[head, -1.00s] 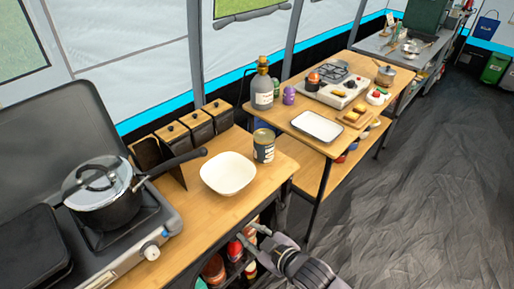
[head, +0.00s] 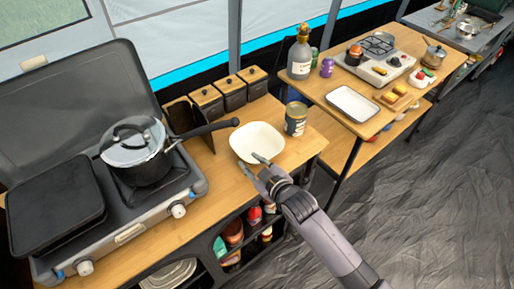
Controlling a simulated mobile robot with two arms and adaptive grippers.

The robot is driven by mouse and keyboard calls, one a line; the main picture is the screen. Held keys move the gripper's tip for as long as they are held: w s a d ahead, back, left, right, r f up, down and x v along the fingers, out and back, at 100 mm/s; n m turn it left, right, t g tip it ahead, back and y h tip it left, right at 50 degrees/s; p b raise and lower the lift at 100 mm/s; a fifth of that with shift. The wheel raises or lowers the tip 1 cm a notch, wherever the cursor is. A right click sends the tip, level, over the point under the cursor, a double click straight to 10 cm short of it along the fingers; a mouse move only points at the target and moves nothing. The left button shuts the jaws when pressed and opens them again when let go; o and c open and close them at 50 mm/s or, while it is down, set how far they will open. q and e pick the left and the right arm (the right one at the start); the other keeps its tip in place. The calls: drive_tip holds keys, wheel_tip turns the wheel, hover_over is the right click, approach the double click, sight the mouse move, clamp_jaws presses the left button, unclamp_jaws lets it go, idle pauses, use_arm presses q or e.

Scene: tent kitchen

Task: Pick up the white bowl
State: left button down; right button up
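The white bowl (head: 257,141) sits upright on the wooden counter, between the pot's long handle and a labelled can. My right gripper (head: 253,166) is over the bowl's near edge, its fingers spread apart with nothing seen between them. One fingertip overlaps the bowl's near rim in the picture; I cannot tell if it touches. A small part of the near rim is hidden by the fingers. My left gripper is not in view.
A can (head: 296,119) stands close to the bowl's right. A lidded pot (head: 140,152) on the stove (head: 130,233) points its handle toward the bowl. Wooden canisters (head: 235,93) stand behind. A white tray (head: 352,103) lies on the table to the right.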

sight(246, 161)
drive_tip(key=x, duration=0.2)
drive_tip(key=a+p+x, duration=0.1)
drive_tip(key=x, duration=0.1)
drive_tip(key=shift+w+a, duration=0.15)
drive_tip(key=shift+a, duration=0.05)
drive_tip(key=shift+w+a+f, duration=0.15)
drive_tip(key=shift+w+f, duration=0.05)
drive_tip(key=shift+w, duration=0.1)
drive_tip(key=shift+c, duration=0.4)
clamp_jaws()
